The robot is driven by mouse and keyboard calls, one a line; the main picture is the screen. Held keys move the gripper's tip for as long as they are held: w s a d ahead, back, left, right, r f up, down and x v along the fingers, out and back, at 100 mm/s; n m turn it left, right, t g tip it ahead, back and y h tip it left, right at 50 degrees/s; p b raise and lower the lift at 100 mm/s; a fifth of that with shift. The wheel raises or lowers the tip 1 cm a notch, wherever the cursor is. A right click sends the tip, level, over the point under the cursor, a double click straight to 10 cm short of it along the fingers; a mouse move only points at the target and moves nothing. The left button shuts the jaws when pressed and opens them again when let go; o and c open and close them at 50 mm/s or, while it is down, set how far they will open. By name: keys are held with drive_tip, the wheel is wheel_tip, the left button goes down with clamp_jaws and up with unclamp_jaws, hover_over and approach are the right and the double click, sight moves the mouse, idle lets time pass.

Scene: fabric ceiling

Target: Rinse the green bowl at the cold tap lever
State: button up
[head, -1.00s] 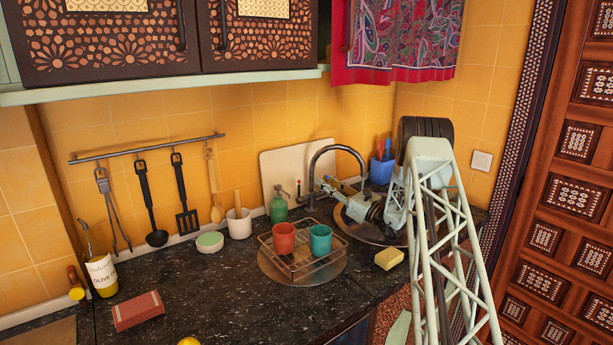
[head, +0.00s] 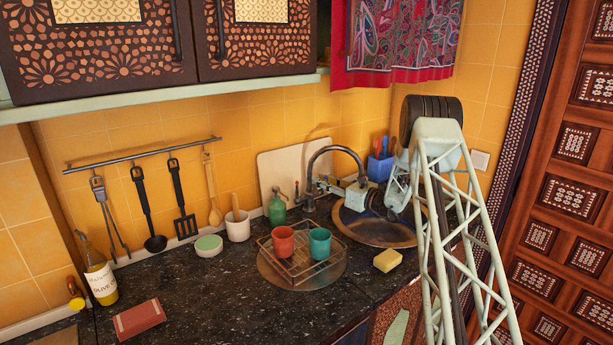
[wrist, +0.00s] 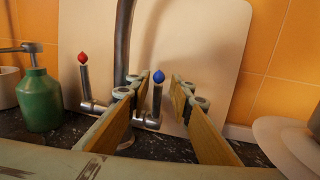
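The tap (head: 336,151) arches over the round sink (head: 396,238). Its cold lever (wrist: 157,95) has a blue knob and stands upright in the wrist view; the hot lever (wrist: 84,80) has a red knob to its left. My gripper (wrist: 162,80) is open and empty, its wooden-faced fingers spread. The blue knob shows between the fingertips; I cannot tell whether anything touches it. In the head view my gripper (head: 322,183) is beside the tap, behind the sink. I cannot make out a green bowl; my arm hides part of the sink. No running water shows.
A wire rack (head: 293,272) with a red cup (head: 282,242) and a teal cup (head: 320,243) stands left of the sink. A green soap bottle (head: 277,210) is near the tap. A yellow sponge (head: 387,260) lies in front. A pale board (wrist: 205,60) leans behind.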

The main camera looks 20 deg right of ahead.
drive_tip(key=shift+s+d, duration=0.1)
drive_tip(key=shift+s, duration=0.05)
drive_tip(key=shift+s+d, duration=0.35)
drive_tip(key=shift+s, duration=0.3)
drive_tip(key=p+v, duration=0.1)
drive_tip(key=v, duration=1.1)
drive_tip(key=s+a+r+n+g+y, duration=0.1)
drive_tip(key=s+a+r+n+g, duration=0.1)
drive_tip(key=a, duration=0.6)
drive_tip(key=s+a+r+n+g+y+b, duration=0.1)
drive_tip(key=s+a+r+n+g, duration=0.1)
drive_tip(key=s+a+r+n, duration=0.2)
drive_tip(key=s+a+r+n+g+y, duration=0.2)
drive_tip(key=a+r, duration=0.5)
drive_tip(key=a, duration=0.6)
drive_tip(key=shift+s+r+n+g+b, duration=0.35)
drive_tip(key=shift+s+n+g, duration=0.25)
